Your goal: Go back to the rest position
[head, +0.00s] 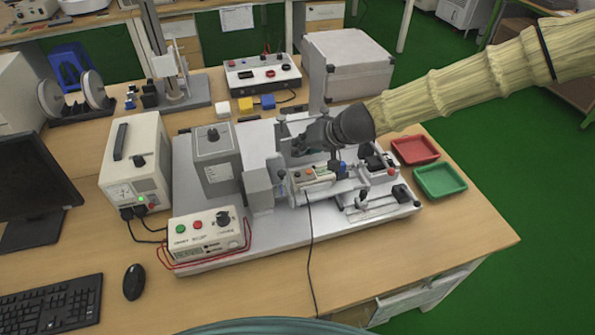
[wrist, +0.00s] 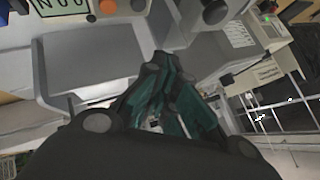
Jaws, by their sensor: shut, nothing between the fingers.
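My gripper (head: 300,146) is at the end of my arm, which comes in from the right in the head view. It is over the grey test rig (head: 215,240), close to the rig's upright grey blocks. In the wrist view my gripper (wrist: 158,62) is shut, its dark fingers together with nothing between them. A grey metal block (wrist: 100,60) stands close to the fingers in the wrist view. From these views I cannot tell whether the fingers touch it. The gripper and arm hide part of the rig in the head view.
A power supply box (head: 135,165) and a control box (head: 208,234) with red wires stand at left. A red tray (head: 415,151) and a green tray (head: 440,181) lie at right. A large grey box (head: 350,62) stands behind. The table's front right is clear.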

